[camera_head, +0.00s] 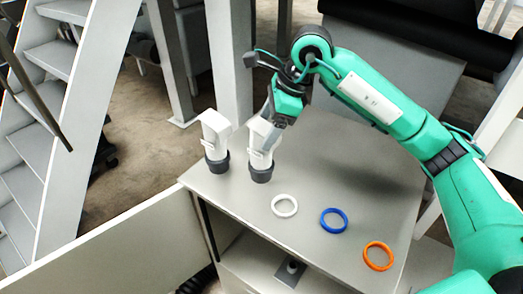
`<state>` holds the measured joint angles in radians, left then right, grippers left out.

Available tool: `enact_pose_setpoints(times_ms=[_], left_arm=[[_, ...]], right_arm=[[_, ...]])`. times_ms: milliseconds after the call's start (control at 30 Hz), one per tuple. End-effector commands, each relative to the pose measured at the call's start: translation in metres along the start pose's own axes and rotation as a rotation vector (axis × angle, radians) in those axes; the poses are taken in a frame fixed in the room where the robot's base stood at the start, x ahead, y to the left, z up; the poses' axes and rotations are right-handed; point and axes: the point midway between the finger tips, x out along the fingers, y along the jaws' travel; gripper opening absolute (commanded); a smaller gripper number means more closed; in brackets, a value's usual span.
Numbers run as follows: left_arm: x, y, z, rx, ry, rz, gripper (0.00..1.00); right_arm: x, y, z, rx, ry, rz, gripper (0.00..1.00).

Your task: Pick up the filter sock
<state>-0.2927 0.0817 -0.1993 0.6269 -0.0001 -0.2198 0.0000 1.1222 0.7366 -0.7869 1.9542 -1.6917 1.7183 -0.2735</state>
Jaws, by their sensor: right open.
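Two white upright pieces in dark grey round bases stand at the back left of the grey cabinet top (325,180). The left white piece (215,135) stands alone near the corner. The right white piece (261,143) stands beside it, apart from it. I cannot tell for sure which thing is the filter sock. My right gripper (267,110) is open at the upper end of the right white piece, pointing down. Whether its fingers touch the piece is too small to tell. My left gripper is out of view.
A white ring (284,197), a blue ring (345,213) and an orange ring (389,259) lie flat in a diagonal row along the cabinet's front. The cabinet front is open below. White stairs (52,62) rise at the left. The right part of the top is clear.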

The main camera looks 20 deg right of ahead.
Motion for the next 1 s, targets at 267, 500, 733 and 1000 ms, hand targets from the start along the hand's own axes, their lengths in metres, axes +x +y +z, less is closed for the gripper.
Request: enact_pose_setpoints(times_ms=[267,500,733,1000], left_arm=[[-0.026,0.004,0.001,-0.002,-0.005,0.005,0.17],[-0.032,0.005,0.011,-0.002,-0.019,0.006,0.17],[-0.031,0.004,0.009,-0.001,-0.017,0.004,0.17],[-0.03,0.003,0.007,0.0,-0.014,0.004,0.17]], right_arm=[[0.027,-0.006,0.0,0.001,0.002,0.005,0.77],[0.051,-0.006,-0.002,0.0,0.001,0.002,0.77],[0.051,-0.006,-0.002,0.0,0.001,0.001,0.73],[0.051,-0.006,-0.002,0.0,0.001,0.0,0.2]])
